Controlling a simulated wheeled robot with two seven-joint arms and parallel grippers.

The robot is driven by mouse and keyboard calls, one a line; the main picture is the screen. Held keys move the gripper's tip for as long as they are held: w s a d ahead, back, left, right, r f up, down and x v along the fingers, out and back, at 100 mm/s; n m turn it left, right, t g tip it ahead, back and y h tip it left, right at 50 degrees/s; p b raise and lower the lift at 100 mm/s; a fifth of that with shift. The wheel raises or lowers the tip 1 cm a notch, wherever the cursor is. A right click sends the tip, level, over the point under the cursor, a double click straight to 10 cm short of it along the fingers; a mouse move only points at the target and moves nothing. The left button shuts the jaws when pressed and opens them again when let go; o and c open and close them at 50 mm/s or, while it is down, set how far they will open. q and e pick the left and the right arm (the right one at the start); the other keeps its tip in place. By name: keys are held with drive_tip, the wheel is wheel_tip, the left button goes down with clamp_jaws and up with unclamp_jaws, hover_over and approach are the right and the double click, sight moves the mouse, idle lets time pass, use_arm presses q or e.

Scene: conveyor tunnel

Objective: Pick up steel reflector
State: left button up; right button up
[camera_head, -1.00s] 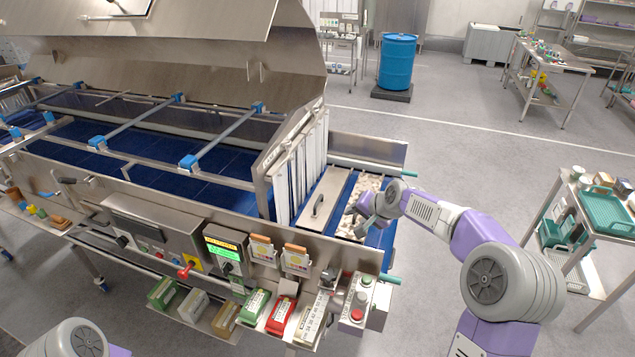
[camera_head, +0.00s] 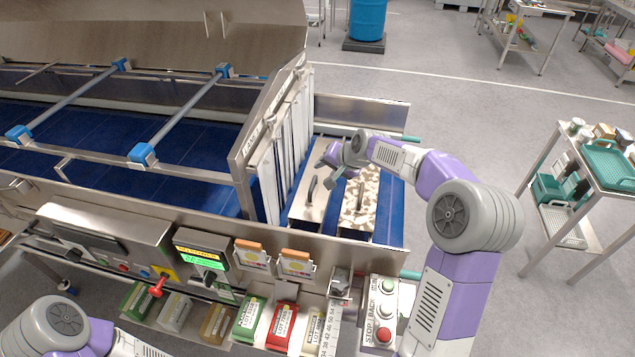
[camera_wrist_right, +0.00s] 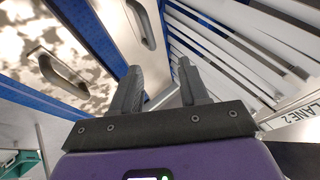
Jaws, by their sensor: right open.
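A plain steel plate with a raised handle, which looks like the steel reflector (camera_head: 301,208), lies at the conveyor's right end, beside the white strip curtain. It also shows at the top of the right wrist view (camera_wrist_right: 116,22), with its handle ahead of the fingers. My right gripper (camera_head: 328,171) is open and empty above the plate's right side, above the handle and apart from it. Its two fingers (camera_wrist_right: 160,68) point forward in the right wrist view. A mottled plate (camera_head: 356,215) with a similar handle lies just right of the plain one. My left gripper is out of view.
The strip curtain (camera_head: 283,150) and steel tunnel hood (camera_head: 150,35) stand close on the left. The control panel (camera_head: 110,235) and button box (camera_head: 383,312) sit along the front. A trolley with teal trays (camera_head: 610,165) stands right, with clear floor between.

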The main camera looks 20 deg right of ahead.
sight(315, 179)
drive_tip(key=x, duration=0.7)
drive_tip(key=s+d+f+x, duration=0.1)
drive_tip(key=x, duration=0.2)
drive_tip(key=shift+w+a+f+b, duration=0.1)
drive_tip(key=shift+w+f+b, duration=0.1)
drive_tip(key=shift+b, duration=0.1)
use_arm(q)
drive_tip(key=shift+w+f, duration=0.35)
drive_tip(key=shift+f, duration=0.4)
use_arm(e)
clamp_jaws()
drive_tip(key=shift+r, duration=0.15)
idle(0.4)
